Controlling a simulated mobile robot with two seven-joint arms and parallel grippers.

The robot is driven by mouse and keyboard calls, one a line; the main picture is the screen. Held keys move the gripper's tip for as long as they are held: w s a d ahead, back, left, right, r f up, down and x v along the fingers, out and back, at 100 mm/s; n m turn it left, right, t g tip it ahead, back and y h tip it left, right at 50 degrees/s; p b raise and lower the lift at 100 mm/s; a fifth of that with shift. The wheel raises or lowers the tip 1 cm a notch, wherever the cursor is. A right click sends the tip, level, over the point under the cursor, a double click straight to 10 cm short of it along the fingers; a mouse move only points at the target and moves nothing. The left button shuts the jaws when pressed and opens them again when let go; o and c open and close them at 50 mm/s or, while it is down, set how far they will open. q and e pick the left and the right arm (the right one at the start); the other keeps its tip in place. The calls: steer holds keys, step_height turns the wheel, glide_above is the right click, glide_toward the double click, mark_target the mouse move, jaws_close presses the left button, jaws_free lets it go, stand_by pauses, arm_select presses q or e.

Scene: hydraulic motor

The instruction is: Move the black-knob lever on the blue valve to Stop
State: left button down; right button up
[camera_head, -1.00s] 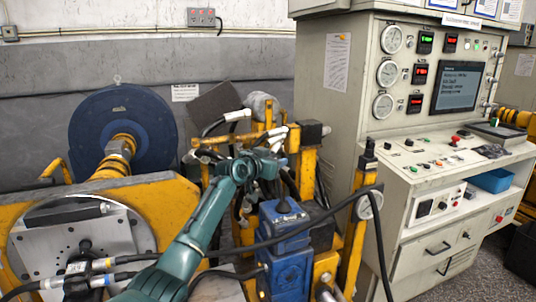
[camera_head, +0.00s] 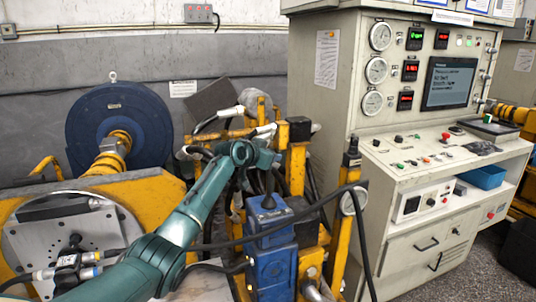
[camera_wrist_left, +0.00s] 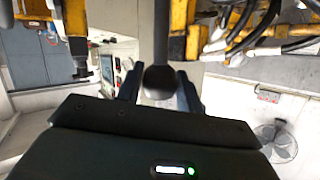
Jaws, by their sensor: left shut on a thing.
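The blue valve (camera_head: 272,268) stands in the lower middle of the head view, with a black boot (camera_head: 268,202) on its top. The lever's thin dark rod rises from the boot to my left gripper (camera_head: 267,163). In the left wrist view the round black knob (camera_wrist_left: 158,82) sits between the two dark fingers of my left gripper (camera_wrist_left: 158,92), and the lever rod (camera_wrist_left: 160,38) runs away from it. The gripper is shut on the knob. In the head view the knob is hidden by the gripper. No Stop marking is legible. My right gripper is not in view.
Yellow frame posts (camera_head: 296,165) and black hoses crowd around the valve. One black hose (camera_head: 315,207) arches across just above the blue body. A grey control cabinet (camera_head: 332,110) stands to the right. A large blue disc (camera_head: 120,128) is at the left.

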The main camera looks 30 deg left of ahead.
arm_select(q)
steer(key=c, duration=0.9)
jaws_free()
steer(key=shift+c, duration=0.2)
steer(key=shift+s, duration=0.15)
steer(key=d+b+v, duration=0.1)
steer(key=v, duration=1.2)
steer(key=shift+a, duration=0.45)
steer(key=s+d+f+g, duration=0.1)
steer(key=s+d+f, duration=0.25)
steer(key=f, duration=0.45)
steer(key=s+d+f+h, duration=0.1)
steer(key=s+d+f, duration=0.2)
steer(key=d+f, duration=0.35)
steer(key=s+d+f+g, duration=0.1)
steer(key=s+d+f, duration=0.15)
steer(key=f, duration=0.75)
steer(key=s+d+f, duration=0.3)
steer(key=s+d, duration=0.1)
steer(key=s, duration=0.4)
steer(key=s+d+f+g+h, duration=0.1)
steer(key=s+d+f, duration=0.3)
steer(key=s, duration=0.4)
steer(key=s+d+f+p, duration=0.1)
steer(key=s+d+f, duration=0.3)
steer(key=s, duration=0.4)
steer(key=shift+s, duration=0.35)
